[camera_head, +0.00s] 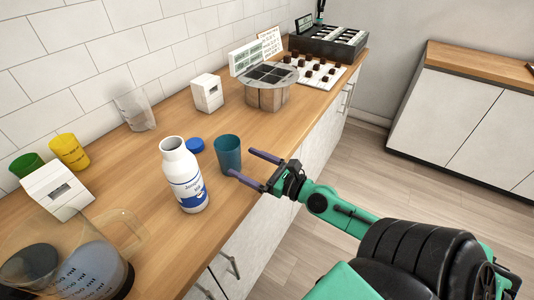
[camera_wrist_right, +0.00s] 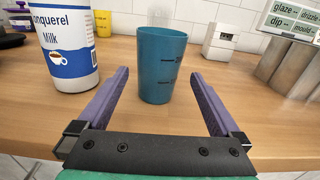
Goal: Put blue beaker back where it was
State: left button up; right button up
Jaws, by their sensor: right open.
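The blue beaker (camera_head: 228,155) stands upright on the wooden counter near its front edge, to the right of the milk bottle. My right gripper (camera_head: 242,166) is open beside it, with its two purple fingers pointing at the beaker. In the right wrist view the blue beaker (camera_wrist_right: 160,66) stands ahead, between the lines of the open fingers (camera_wrist_right: 164,85). I cannot tell whether a finger touches it. My left gripper is not in view.
A white milk bottle (camera_head: 184,175) stands left of the beaker, with a blue cap (camera_head: 195,145) behind. A clear beaker (camera_head: 135,108), yellow beaker (camera_head: 69,151), green beaker (camera_head: 27,165) and small white box (camera_head: 207,93) stand towards the wall. A round stand (camera_head: 268,88) is farther right.

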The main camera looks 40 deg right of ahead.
jog(key=s+b, duration=0.1)
jog(key=s+d+f+b, duration=0.1)
jog(key=s, duration=0.1)
jog(key=shift+f+b, duration=0.1)
jog(key=shift+b, duration=0.25)
pick_arm(q)
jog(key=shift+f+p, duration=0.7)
jog(key=shift+p, duration=0.55)
pick_arm(e)
jog(key=s, duration=0.2)
jog(key=s+d+r, duration=0.1)
jog(key=shift+s+r, duration=0.1)
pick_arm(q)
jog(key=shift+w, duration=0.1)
